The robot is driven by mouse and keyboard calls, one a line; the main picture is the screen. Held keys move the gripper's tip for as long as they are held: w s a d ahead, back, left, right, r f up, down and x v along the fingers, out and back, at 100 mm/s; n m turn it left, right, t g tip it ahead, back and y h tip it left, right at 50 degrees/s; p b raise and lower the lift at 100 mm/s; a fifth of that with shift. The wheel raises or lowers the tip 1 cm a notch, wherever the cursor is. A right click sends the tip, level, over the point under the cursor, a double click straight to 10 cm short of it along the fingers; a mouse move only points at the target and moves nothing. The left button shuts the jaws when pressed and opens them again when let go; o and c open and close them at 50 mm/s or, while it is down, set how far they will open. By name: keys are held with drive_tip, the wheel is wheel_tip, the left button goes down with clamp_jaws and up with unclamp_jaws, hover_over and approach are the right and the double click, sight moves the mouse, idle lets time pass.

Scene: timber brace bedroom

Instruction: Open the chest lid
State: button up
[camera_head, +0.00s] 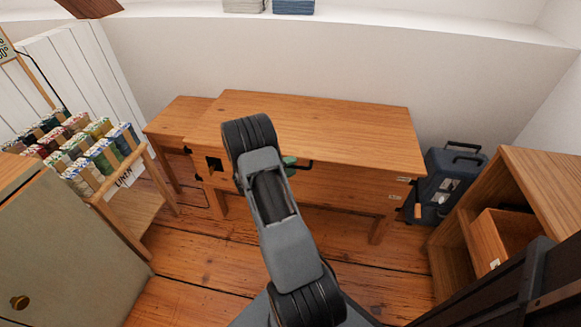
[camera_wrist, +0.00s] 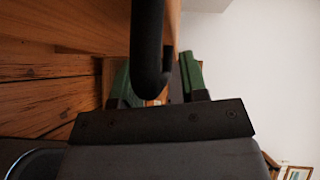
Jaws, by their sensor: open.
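The wooden chest (camera_head: 330,122) stands against the back wall, and its flat lid looks shut. A dark handle (camera_head: 302,164) sticks out at the front edge of the lid, partly hidden by my arm. My gripper (camera_head: 289,166) is at this handle, mostly hidden behind my arm in the head view. In the wrist view, my gripper (camera_wrist: 157,84) is open, with one green finger on each side of the dark handle (camera_wrist: 149,45). I cannot tell whether either finger touches the handle.
A lower wooden table (camera_head: 178,116) adjoins the chest's left side. A rack of rolled cloths (camera_head: 95,155) and a grey-green cabinet (camera_head: 70,245) stand left. A blue case (camera_head: 455,180) and a wooden shelf unit (camera_head: 545,190) stand right. Floor in front is clear.

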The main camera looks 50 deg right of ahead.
drive_tip(key=shift+c, duration=0.3)
clamp_jaws()
drive_tip(key=r+p, duration=0.6)
drive_tip(key=r, duration=0.1)
drive_tip(key=shift+w+d, duration=0.15)
drive_tip(key=shift+d, duration=0.05)
drive_tip(key=shift+f, duration=0.1)
drive_tip(key=shift+o, duration=0.3)
unclamp_jaws()
